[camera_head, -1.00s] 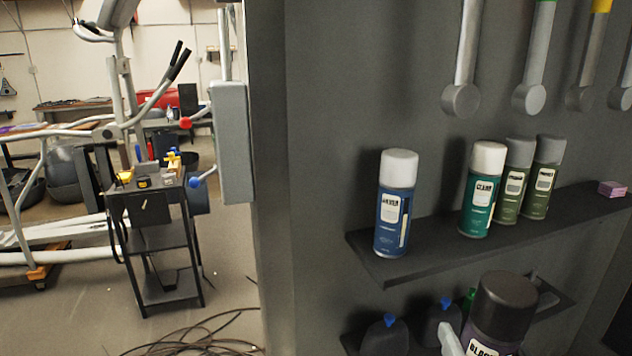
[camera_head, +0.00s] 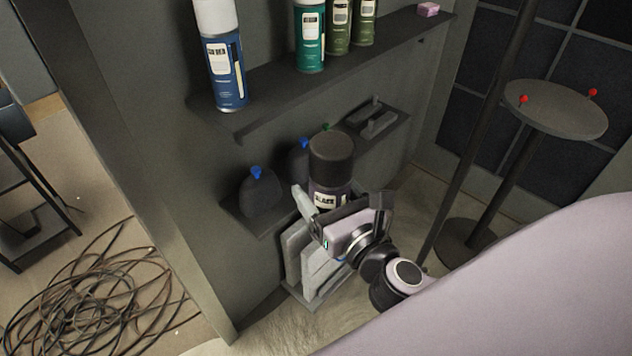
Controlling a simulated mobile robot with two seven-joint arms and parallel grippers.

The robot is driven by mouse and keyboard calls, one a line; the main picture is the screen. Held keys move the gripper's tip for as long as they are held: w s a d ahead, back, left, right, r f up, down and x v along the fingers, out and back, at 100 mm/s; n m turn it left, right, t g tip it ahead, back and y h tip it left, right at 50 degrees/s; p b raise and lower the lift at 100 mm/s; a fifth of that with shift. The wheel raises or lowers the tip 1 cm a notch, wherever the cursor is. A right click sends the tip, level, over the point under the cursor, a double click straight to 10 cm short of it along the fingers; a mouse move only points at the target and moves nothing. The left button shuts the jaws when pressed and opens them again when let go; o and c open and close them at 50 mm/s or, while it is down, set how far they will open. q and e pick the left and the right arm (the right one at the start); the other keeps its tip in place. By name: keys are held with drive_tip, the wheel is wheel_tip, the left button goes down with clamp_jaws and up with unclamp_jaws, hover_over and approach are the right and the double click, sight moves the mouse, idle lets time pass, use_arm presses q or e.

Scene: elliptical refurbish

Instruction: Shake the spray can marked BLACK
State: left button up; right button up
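The spray can marked BLACK (camera_head: 331,162) has a dark cap, a dark purplish body and a white label reading "BLACK". It is near the middle of the head view, roughly upright and slightly tilted, in front of the lower shelf. My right gripper (camera_head: 338,202) has its fingers on either side of the can's body and is shut on it. The gripper hides the can's lower part. My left gripper is not in view.
The upper shelf (camera_head: 262,97) holds a blue can (camera_head: 222,62), a teal can (camera_head: 310,38), two olive cans and a pink block (camera_head: 428,9). Dark bottles with blue tops (camera_head: 259,190) stand on the lower shelf. Coiled cables (camera_head: 90,300) lie on the floor at left. A round stand (camera_head: 555,108) is at right.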

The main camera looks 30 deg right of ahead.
drive_tip(key=shift+r, duration=0.1)
wheel_tip(320, 180, up, 7)
drive_tip(key=shift+r, duration=0.15)
drive_tip(key=shift+f, duration=3.75)
drive_tip(key=shift+r, duration=0.1)
